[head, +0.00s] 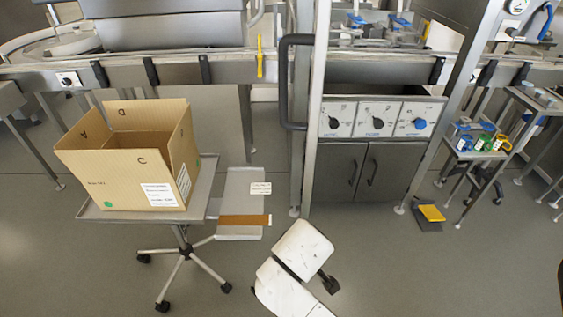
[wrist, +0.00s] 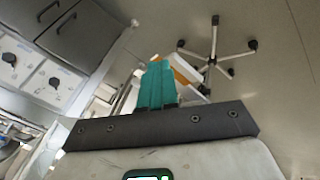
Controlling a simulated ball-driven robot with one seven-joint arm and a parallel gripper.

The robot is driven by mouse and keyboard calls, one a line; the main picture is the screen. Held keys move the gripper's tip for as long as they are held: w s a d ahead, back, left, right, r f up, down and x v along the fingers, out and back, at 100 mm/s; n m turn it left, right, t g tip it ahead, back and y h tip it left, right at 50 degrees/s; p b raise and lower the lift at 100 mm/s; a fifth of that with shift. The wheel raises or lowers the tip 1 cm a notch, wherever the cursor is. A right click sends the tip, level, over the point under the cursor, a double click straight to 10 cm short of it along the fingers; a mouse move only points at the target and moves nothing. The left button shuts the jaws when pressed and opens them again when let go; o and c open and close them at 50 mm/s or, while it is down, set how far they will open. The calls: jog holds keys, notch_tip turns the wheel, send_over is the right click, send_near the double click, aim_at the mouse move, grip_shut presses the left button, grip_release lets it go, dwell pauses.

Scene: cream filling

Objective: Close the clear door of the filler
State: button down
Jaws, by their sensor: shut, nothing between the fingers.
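The filler (head: 375,118) is the steel machine right of centre in the head view, with three dials on its front panel. A tall steel door frame with a black handle (head: 283,80) stands at its left side, seen nearly edge-on. It appears swung open toward me, and its clear pane is hard to make out. My gripper (head: 330,284) is low, near the bottom centre, well below and apart from the handle; its fingers are not clear there. In the wrist view the teal fingers (wrist: 157,64) are together and empty. The handle is not identifiable in the wrist view.
An open cardboard box (head: 125,165) sits on a wheeled steel stand (head: 90,211) at left. A grey shelf (head: 243,190) is beside it. A small table (head: 480,152) with coloured items stands at right. A yellow pedal (head: 431,213) is on the floor. Floor before the filler is clear.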

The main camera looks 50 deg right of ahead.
jog(key=w+d+r+g+h, duration=0.2)
jog(key=w+r+h, duration=0.6)
jog(key=r, duration=0.5)
jog(key=w+a+r+m+g+h, duration=0.25)
jog(key=a+r+g+h, duration=0.3)
jog(key=a+r, duration=0.7)
jog(key=s+r+p+x, duration=0.1)
jog(key=s+x, duration=0.2)
jog(key=x, duration=1.1)
jog(key=shift+a, duration=0.4)
jog(key=shift+r+y, duration=0.15)
jog(key=shift+y, duration=0.1)
